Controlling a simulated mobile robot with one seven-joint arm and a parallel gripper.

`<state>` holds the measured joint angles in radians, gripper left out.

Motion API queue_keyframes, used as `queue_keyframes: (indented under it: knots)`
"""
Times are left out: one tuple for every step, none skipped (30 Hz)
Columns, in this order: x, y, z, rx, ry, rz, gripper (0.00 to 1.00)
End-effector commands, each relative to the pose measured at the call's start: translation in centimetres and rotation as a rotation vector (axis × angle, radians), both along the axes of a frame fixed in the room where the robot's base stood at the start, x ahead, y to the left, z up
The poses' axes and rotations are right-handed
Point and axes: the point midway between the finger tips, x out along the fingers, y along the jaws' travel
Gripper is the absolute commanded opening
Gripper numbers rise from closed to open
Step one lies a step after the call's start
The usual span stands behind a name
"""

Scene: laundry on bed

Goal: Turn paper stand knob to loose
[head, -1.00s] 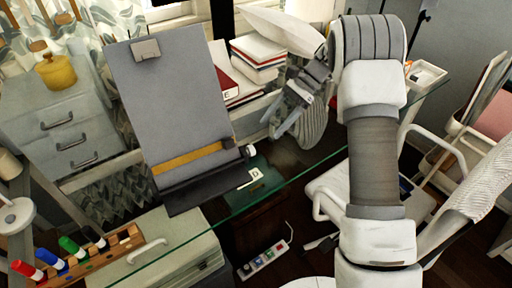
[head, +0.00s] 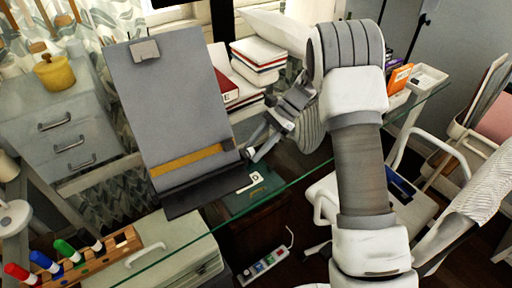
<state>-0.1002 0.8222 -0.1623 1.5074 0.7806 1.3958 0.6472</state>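The grey paper stand (head: 175,100) stands tilted on the glass desk, with a metal clip at its top, a yellow-brown strip low down and a dark ledge at its foot. Its small pale knob (head: 250,152) is at the lower right edge, mostly hidden by my fingers. My gripper (head: 256,147) reaches in from the right, its two fingers apart at the knob. I cannot tell whether they touch it.
A marker rack (head: 85,262) is at the front left. A white chair (head: 400,205) and a power strip (head: 264,266) are below the glass edge (head: 300,180).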

Motion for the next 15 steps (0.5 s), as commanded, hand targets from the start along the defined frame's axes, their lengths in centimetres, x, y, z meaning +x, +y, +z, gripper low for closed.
queue_keyframes:
  knots:
    - [0.01,-0.01,0.00,0.000,0.000,0.000,0.37]
    - [0.01,-0.01,0.00,0.000,0.000,0.000,0.32]
    - [0.01,-0.01,0.00,0.000,0.000,0.000,0.25]
    - [0.01,-0.01,0.00,0.000,0.000,0.000,0.19]
    - [0.01,-0.02,0.01,0.000,0.000,0.000,0.14]
    - [0.01,-0.02,0.01,0.000,0.000,0.000,0.07]
    - [0.01,-0.02,0.01,0.000,0.000,0.000,0.01]
    - [0.01,-0.02,0.01,0.000,0.000,0.000,0.00]
    - [0.01,-0.02,0.01,0.000,0.000,0.000,0.00]
    - [0.01,-0.02,0.01,0.000,0.000,0.000,0.00]
    - [0.01,-0.02,0.01,0.000,-0.001,-0.001,0.00]
    - [0.01,-0.06,0.04,0.004,-0.006,-0.001,0.00]
    - [0.00,-0.11,0.06,0.008,-0.013,-0.003,0.00]
    - [-0.01,-0.17,0.07,0.015,-0.024,-0.004,0.00]
    - [-0.07,-0.14,0.11,0.027,-0.042,-0.004,0.00]
